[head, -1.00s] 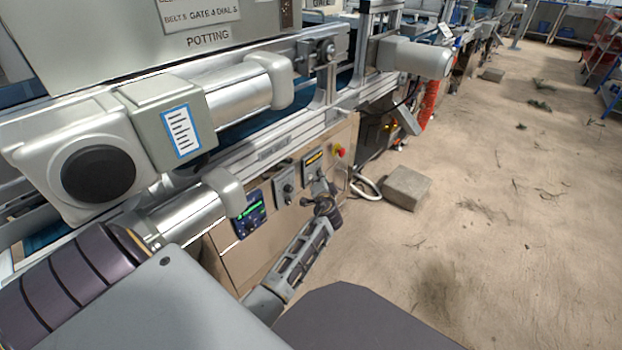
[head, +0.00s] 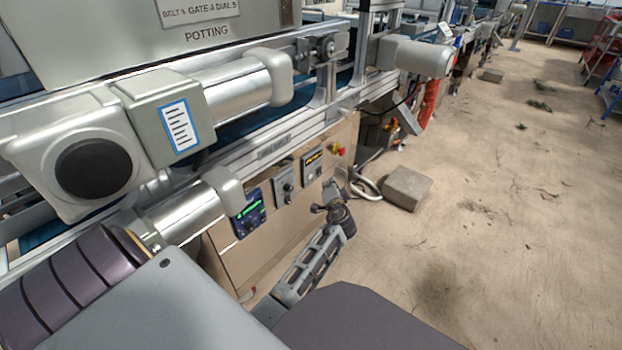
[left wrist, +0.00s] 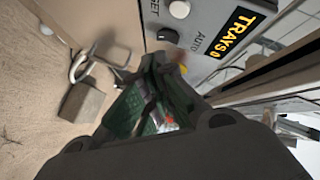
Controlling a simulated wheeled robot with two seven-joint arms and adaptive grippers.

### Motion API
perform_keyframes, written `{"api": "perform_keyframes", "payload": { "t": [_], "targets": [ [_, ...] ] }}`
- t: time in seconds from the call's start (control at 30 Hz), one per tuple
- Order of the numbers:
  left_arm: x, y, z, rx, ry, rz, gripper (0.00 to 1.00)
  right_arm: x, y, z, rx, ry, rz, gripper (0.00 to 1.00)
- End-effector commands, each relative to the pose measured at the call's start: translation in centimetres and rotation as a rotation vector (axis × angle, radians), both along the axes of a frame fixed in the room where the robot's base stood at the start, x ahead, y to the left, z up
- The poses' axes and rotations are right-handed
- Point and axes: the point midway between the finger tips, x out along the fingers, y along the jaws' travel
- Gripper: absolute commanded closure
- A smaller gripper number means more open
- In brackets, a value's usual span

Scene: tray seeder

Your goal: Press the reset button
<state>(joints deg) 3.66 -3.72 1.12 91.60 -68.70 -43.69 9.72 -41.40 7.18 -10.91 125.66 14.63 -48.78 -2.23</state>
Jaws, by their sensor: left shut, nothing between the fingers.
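A grey control panel with a yellow "TRAYS" display (head: 313,159) is on the front of the tan cabinet in the head view. I cannot tell for sure which button that label marks. My left gripper (head: 331,188) is shut and empty, just below and right of the panel in the head view, apparently apart from it. Its fingers (left wrist: 154,68) also show in the left wrist view. My right gripper is out of view.
Left of the panel are a grey dial box (head: 284,186) and a dark screen (head: 249,214). A red emergency button (head: 338,149) is at upper right. A conveyor rail overhangs the cabinet (head: 265,248). A concrete block (head: 407,188) lies on open floor at right.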

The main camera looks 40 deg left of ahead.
Motion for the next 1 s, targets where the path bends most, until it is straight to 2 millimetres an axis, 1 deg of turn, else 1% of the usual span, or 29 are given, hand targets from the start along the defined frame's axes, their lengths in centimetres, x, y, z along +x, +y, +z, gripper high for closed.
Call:
{"api": "perform_keyframes", "payload": {
  "t": [0.1,0.23,1.0],
  "targets": [
    [-0.06,-0.79,-0.08,-0.002,0.0,-0.002,1.0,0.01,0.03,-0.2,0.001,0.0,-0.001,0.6],
    [-0.11,-1.21,-0.05,-0.001,0.0,0.0,1.0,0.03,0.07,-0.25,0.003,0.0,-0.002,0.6],
    [-0.1,-1.26,0.02,-0.001,-0.001,0.0,1.0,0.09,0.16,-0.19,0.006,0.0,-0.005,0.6]
  ]
}}
